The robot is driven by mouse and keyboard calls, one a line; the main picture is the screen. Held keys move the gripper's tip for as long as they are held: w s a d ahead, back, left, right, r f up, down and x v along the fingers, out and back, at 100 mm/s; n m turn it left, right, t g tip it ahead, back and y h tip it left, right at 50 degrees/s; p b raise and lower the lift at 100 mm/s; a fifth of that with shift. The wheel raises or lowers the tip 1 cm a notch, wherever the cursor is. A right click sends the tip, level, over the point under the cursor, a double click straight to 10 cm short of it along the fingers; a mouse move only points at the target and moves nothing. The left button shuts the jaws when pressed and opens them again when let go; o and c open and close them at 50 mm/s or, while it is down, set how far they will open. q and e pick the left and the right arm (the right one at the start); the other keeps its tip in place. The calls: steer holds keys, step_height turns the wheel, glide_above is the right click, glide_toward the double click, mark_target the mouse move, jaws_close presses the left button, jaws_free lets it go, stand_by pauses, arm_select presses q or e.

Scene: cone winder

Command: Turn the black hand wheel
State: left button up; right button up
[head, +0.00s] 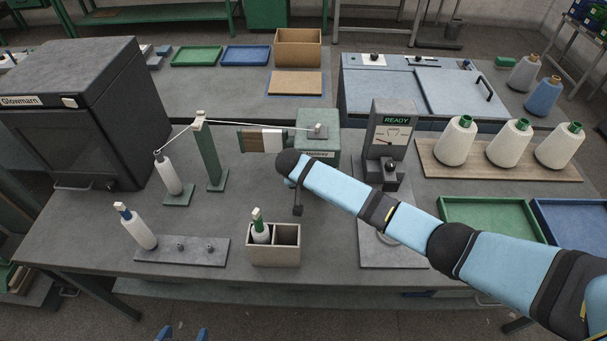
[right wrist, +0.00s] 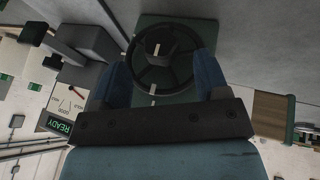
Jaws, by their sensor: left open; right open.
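The black hand wheel (right wrist: 135,62) shows in the right wrist view, with a hub and a pale mark at its middle, against a green housing (right wrist: 183,99). My right gripper (right wrist: 163,63) is open, with its two blue fingers on either side of the wheel's near part. I cannot tell whether they touch the rim. In the head view my right arm hides the wheel and the right gripper, and only part of the green winder housing (head: 318,148) shows. My left gripper (head: 182,334) is at the bottom edge, its two blue fingertips apart, open and away from the wheel.
A gauge reading READY (head: 391,137) stands right of the housing. A two-slot box with a bobbin (head: 273,255) and a peg plate (head: 182,251) are at the front. A thread guide post (head: 209,155) is at left. White cones (head: 457,142) stand at right.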

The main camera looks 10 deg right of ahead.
steer(key=v, duration=0.9)
steer(key=shift+b, duration=0.4)
steer(key=s+f+n+y, duration=0.2)
steer(key=s+f, duration=0.2)
steer(key=s, duration=0.5)
steer(key=s+d+r+n+y, duration=0.15)
steer(key=s+d, duration=0.25)
steer(key=s, duration=0.6)
steer(key=s+d+r, duration=0.3)
steer(key=s+d, duration=0.2)
steer(key=s, duration=0.4)
steer(key=s+d+r+n+y, duration=0.1)
steer(key=s+d+r, duration=0.25)
steer(key=s, duration=0.65)
steer(key=w+a+f+t+y, duration=0.1)
steer(key=w+a+f+t, duration=0.2)
steer(key=f, duration=0.4)
steer(key=w+a+f+t+y, duration=0.2)
steer(key=w+f+t, duration=0.1)
steer(key=f, duration=0.5)
steer(key=shift+w+a+n+t, duration=0.25)
steer(key=shift+a+n+t, duration=0.15)
steer(key=shift+t, duration=0.3)
